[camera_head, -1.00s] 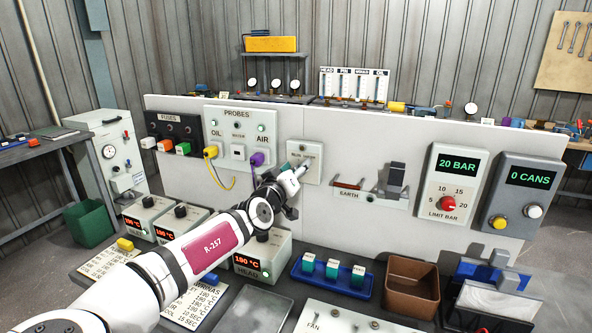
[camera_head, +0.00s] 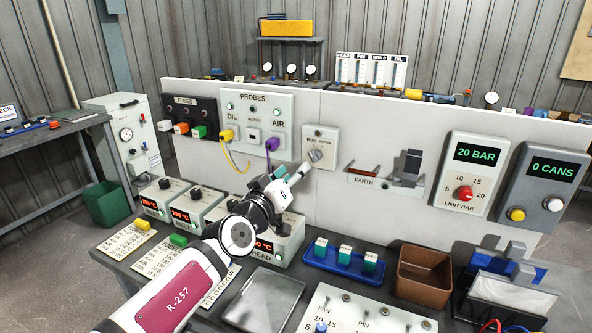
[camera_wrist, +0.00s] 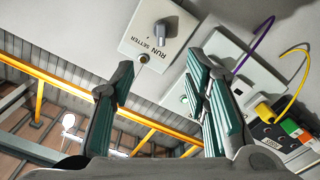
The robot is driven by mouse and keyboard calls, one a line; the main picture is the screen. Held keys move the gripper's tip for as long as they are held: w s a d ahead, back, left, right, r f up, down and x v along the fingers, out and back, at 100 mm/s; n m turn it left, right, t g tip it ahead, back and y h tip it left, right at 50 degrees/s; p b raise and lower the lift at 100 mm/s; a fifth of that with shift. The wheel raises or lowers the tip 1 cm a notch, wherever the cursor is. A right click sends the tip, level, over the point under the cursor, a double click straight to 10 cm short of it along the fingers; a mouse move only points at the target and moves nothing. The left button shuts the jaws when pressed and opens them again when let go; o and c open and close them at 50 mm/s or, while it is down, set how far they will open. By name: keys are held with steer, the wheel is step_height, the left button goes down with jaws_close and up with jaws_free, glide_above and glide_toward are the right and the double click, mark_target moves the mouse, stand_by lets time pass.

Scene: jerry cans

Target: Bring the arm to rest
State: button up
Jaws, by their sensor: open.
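My gripper (camera_head: 294,176) is open and empty in front of the white panel (camera_head: 345,150), to the lower left of the small white switch box. In the wrist view my gripper's two green-padded fingers (camera_wrist: 155,95) stand apart with nothing between them. The switch box with its grey knob (camera_head: 316,155) shows beyond the fingertips, and its knob also appears in the wrist view (camera_wrist: 163,34). A gap seems to lie between the fingers and the knob, though its depth is hard to judge. My arm reaches in from the lower left and hides part of the heater boxes.
Heater boxes (camera_head: 158,200) stand below my gripper. A blue tray (camera_head: 312,257) with white-and-teal blocks, a brown bin (camera_head: 424,278) and a grey plate (camera_head: 262,299) lie on the bench. A purple plug (camera_head: 272,144) and yellow plug (camera_head: 228,134) with cables are on the panel, left of my gripper.

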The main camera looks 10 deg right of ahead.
stand_by(0.3)
